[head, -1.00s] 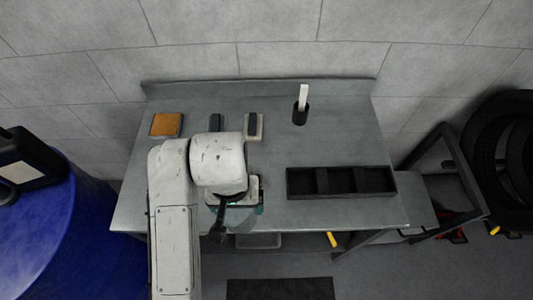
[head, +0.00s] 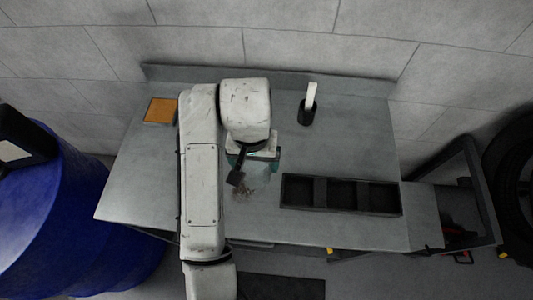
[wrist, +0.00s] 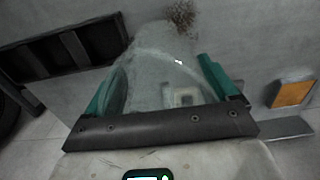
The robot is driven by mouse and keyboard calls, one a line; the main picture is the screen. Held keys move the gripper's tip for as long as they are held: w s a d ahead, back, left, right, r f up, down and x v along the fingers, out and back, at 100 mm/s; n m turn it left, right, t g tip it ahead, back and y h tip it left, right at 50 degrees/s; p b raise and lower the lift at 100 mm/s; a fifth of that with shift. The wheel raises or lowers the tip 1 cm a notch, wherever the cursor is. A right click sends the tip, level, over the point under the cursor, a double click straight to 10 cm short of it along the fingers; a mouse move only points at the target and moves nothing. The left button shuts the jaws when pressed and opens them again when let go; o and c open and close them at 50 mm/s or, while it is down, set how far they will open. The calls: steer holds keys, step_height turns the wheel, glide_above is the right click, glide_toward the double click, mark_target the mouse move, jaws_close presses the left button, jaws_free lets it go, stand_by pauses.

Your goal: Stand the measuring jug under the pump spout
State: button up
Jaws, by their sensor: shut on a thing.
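My gripper (head: 255,162) is over the middle of the grey bench, pointing down, its green fingers apart around a clear, see-through vessel that looks like the measuring jug (head: 259,175). In the wrist view the jug (wrist: 155,72) fills the space between the fingers (wrist: 158,82), and its rounded edge shows faintly. I cannot tell whether its base touches the bench. The pump spout cannot be made out in either view. My arm hides part of the bench behind and left of the gripper.
The bench (head: 140,190) holds an orange pad (head: 160,110), a black cup (head: 307,113) with a white-handled item, and a black three-part tray (head: 340,210) on the right. A brown speckled patch (head: 243,192) lies just in front of the jug. A blue drum (head: 50,210) stands left.

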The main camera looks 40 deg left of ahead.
steer(key=shift+w+a+f+b, duration=0.6)
steer(key=shift+w+f, duration=0.7)
steer(key=shift+f, duration=0.45)
steer(key=shift+w+a+f+b, duration=0.55)
steer(key=shift+w+f, duration=0.75)
steer(key=shift+f, duration=0.45)
steer(key=shift+w+a+f+b, duration=0.55)
steer(key=shift+w+f, duration=0.75)
steer(key=shift+f, duration=0.45)
steer(key=shift+f, duration=0.1)
steer(key=shift+d+f, duration=0.1)
steer(key=shift+f, duration=0.1)
steer(key=o, duration=0.8)
steer(key=shift+o, duration=0.2)
step_height(320, 180, up, 12)
steer(key=shift+r, duration=0.25)
